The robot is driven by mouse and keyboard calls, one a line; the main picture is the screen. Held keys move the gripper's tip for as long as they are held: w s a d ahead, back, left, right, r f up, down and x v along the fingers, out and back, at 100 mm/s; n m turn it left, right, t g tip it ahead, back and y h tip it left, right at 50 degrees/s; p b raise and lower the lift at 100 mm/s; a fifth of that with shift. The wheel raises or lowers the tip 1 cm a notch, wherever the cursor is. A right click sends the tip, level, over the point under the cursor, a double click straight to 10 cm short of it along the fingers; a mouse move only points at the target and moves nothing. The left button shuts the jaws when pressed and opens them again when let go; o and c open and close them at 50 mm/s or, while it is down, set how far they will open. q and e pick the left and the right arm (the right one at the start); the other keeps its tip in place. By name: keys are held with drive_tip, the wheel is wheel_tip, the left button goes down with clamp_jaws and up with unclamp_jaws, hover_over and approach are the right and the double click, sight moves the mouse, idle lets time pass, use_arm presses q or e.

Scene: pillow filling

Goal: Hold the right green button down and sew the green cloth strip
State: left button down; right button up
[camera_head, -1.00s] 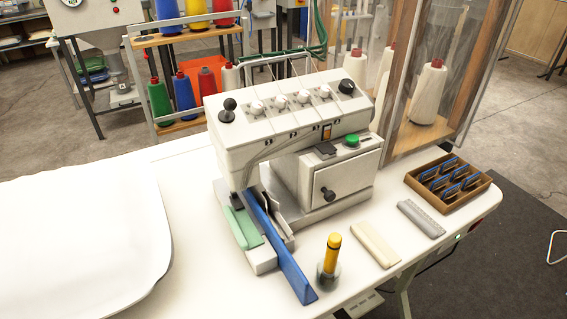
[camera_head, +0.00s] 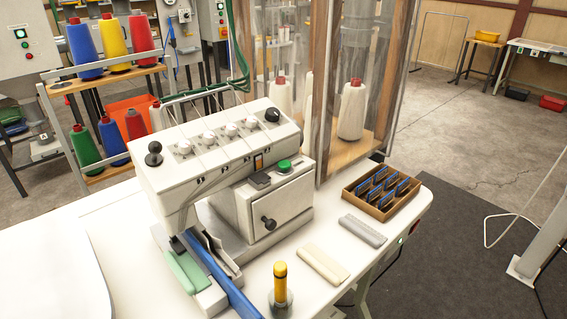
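The white sewing machine (camera_head: 215,160) stands on the white table. Its green button (camera_head: 284,166) is on top of the lower right housing, next to a small black block. The green cloth strip (camera_head: 186,270) lies at the machine's front left foot, beside a long blue guide bar (camera_head: 222,282). The strip's far end meets the dark part under the machine head, and I cannot tell whether it is under the needle. Neither of my grippers shows in the head view.
A wooden tray (camera_head: 352,197) holds several blue-edged pieces. A clear cabinet with thread cones stands behind. White fabric (camera_head: 52,277) covers the table's left.

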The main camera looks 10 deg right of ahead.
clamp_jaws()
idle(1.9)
